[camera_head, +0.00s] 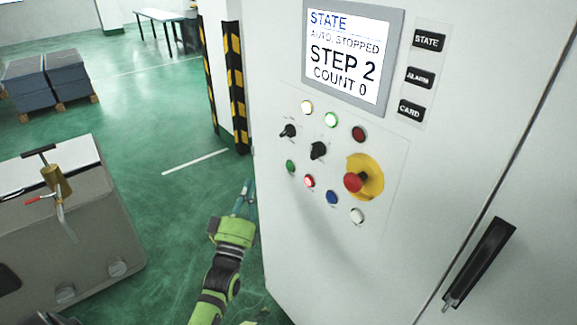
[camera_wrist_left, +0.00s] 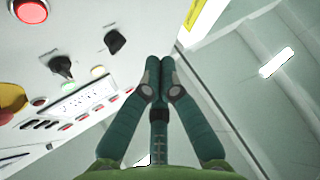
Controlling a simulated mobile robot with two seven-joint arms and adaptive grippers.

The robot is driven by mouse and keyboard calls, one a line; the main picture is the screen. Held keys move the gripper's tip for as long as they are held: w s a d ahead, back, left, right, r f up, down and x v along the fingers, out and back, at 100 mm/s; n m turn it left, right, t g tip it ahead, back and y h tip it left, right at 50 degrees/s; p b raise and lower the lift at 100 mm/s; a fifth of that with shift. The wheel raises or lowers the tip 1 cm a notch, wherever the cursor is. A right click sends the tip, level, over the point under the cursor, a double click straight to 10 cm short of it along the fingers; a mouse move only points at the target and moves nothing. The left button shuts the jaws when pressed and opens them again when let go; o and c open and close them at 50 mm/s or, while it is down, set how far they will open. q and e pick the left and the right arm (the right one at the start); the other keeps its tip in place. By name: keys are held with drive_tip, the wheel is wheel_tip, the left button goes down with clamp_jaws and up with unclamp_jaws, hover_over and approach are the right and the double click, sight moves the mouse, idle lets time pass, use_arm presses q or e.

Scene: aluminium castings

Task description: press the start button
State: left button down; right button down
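The control panel on the white cabinet has several buttons whose labels are too small to read. A green button (camera_head: 291,166) sits at the left of the lower row, and a lit green button (camera_head: 331,120) is in the top row. I cannot tell from lettering which is the start button. My left gripper (camera_head: 247,190) is left of and below the panel buttons, apart from them. In the left wrist view its two teal fingers (camera_wrist_left: 160,62) are together at the tips, with nothing between them. My right gripper is not in view.
A red emergency stop (camera_head: 354,182) on a yellow base protrudes beside the buttons. Two black knobs (camera_head: 318,150) (camera_head: 288,131) also stick out. A screen (camera_head: 345,60) reads "AUTO: STOPPED". A black door handle (camera_head: 480,262) is at lower right. A grey case (camera_head: 70,230) stands left; green floor lies between.

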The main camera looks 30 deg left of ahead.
sight(290, 166)
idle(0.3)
use_arm(q)
drive_tip(key=w+d+b, duration=0.3)
drive_tip(key=w, duration=0.5)
drive_tip(key=shift+d+b, duration=0.2)
drive_tip(key=shift+b, duration=0.1)
drive_tip(key=shift+w, duration=0.1)
idle(1.2)
drive_tip(key=shift+w+d, duration=0.2)
drive_tip(key=shift+w, duration=0.2)
